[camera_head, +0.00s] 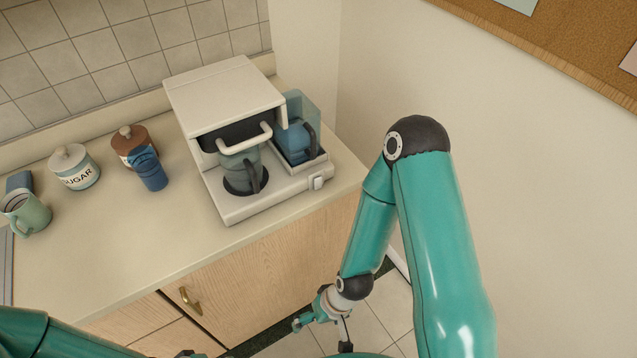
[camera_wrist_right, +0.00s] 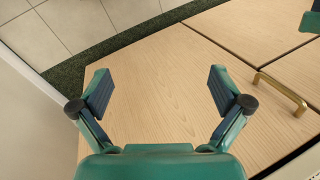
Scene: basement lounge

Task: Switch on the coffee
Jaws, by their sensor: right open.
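The white coffee machine (camera_head: 225,92) stands on the counter near its right end. A glass jug with a dark handle (camera_head: 246,168) sits on its round plate under the hood. A small white switch (camera_head: 317,182) is on the front right corner of its base; I cannot tell its position. My right gripper (camera_head: 322,334) hangs low in front of the cabinet, below and apart from the machine. In the wrist view its fingers (camera_wrist_right: 160,90) are spread and empty before the wooden cabinet door. My left arm crosses the bottom left corner; its gripper is mostly cut off.
A sugar jar (camera_head: 74,168), a brown-lidded jar (camera_head: 130,141), a blue cup (camera_head: 150,172) and a green mug (camera_head: 27,213) stand left of the machine. The cabinet (camera_head: 255,285) has a brass handle (camera_head: 189,299).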

